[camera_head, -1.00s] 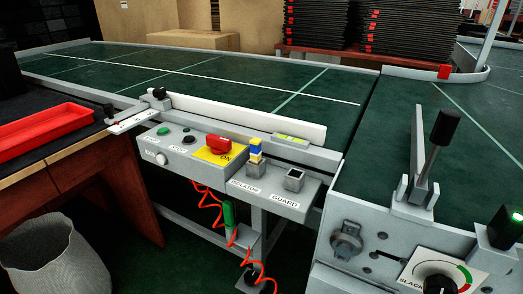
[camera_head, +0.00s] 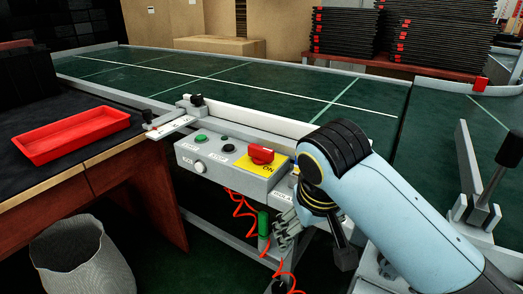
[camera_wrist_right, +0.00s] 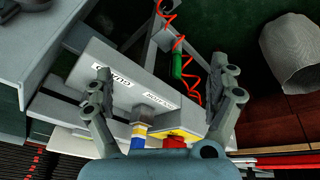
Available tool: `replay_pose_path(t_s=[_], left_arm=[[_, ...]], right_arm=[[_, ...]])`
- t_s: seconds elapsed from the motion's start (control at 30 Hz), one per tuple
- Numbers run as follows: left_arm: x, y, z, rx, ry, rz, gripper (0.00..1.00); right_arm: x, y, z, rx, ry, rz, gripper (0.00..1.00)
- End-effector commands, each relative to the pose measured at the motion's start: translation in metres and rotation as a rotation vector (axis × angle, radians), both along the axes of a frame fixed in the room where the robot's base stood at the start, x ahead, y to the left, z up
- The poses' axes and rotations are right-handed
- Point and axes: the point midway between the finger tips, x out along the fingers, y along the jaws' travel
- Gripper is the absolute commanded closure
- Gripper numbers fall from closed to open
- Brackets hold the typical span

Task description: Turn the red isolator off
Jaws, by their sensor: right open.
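The red isolator knob (camera_head: 262,154) sits on a yellow plate (camera_head: 250,164) at the right end of the grey control box (camera_head: 217,163). "ON" is printed on the plate below the knob. In the right wrist view the knob (camera_wrist_right: 174,142) shows partly at the bottom edge, behind my wrist. My right gripper (camera_head: 312,238) is in front of and to the right of the box in the head view, touching nothing that I can tell. In the right wrist view its fingers (camera_wrist_right: 167,75) are wide apart and empty. My left gripper is not in view.
Green and black buttons and a white knob (camera_head: 200,167) share the box. A blue-and-yellow piece (camera_wrist_right: 138,132) stands by the "ISOLATOR" label in the wrist view. A red coiled cable (camera_head: 240,208) hangs below. A red tray (camera_head: 75,135) lies on the left table; a bin (camera_head: 80,262) stands below.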

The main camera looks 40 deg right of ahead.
Motion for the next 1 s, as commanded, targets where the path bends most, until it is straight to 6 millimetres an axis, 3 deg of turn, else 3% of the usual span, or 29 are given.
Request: replay_pose_path(t_s=[0.27, 0.4, 0.5, 0.6, 0.7, 0.83, 1.0], left_arm=[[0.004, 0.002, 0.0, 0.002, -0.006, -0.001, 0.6], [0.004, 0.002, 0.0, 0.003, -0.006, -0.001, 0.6], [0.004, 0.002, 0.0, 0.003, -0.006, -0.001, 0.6], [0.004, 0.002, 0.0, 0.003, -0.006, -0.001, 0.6], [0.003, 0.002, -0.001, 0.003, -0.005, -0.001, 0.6], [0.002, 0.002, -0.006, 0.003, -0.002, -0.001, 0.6], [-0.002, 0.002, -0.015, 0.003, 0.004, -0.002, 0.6]], right_arm=[[0.108, -0.013, 0.034, 0.004, -0.057, -0.35, 0.1], [0.171, -0.018, 0.077, 0.008, -0.099, -0.58, 0.1], [0.199, -0.019, 0.104, 0.01, -0.123, -0.701, 0.1], [0.215, -0.02, 0.123, 0.011, -0.139, -0.775, 0.1], [0.222, -0.021, 0.127, 0.009, -0.146, -0.808, 0.1], [0.224, -0.027, 0.112, 0.008, -0.146, -0.814, 0.1], [0.229, -0.039, 0.079, 0.008, -0.145, -0.813, 0.1]])
